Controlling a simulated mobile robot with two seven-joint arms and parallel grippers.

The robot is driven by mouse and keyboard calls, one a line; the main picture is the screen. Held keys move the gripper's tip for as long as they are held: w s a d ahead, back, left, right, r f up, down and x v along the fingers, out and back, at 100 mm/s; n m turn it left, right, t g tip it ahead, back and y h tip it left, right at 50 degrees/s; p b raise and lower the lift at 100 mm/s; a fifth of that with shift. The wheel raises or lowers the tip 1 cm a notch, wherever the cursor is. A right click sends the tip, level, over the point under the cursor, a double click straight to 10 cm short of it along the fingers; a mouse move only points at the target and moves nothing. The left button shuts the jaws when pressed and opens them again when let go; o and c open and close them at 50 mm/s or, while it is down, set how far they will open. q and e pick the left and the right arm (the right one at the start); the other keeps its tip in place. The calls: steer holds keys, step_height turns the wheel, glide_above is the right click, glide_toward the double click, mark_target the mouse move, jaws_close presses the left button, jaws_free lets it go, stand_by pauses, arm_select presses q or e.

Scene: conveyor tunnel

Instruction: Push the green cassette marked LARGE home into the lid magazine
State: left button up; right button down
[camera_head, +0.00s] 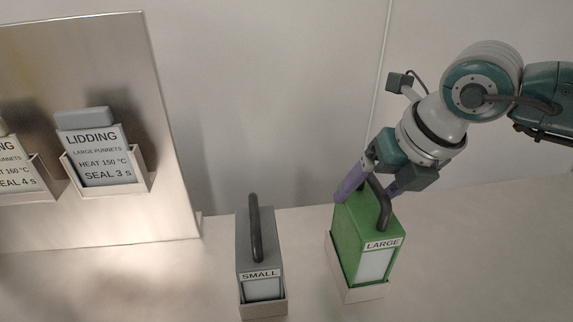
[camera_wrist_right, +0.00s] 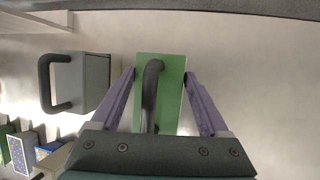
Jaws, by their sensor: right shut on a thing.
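The green cassette (camera_head: 353,238), marked LARGE, stands upright in a pale holder (camera_head: 359,294) at the right of the head view, its dark handle on top. My right gripper (camera_head: 366,194) is above it, its purple fingers shut on the top of the cassette. The right wrist view shows the fingers (camera_wrist_right: 159,75) on both sides of the green top (camera_wrist_right: 174,72), with the handle between them. The lid magazine is not recognisable in either view. My left gripper is out of view.
A grey cassette (camera_head: 254,240) marked SMALL stands in its own holder (camera_head: 264,310) to the left of the green one, with a gap between them. A metal panel (camera_head: 110,50) at the left carries LIDDING cards (camera_head: 100,155) in pockets. A plain wall is behind.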

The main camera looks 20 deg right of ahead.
step_height(320, 180, up, 4)
steer(key=p, duration=0.3)
steer(key=shift+f, duration=0.25)
stand_by(0.5)
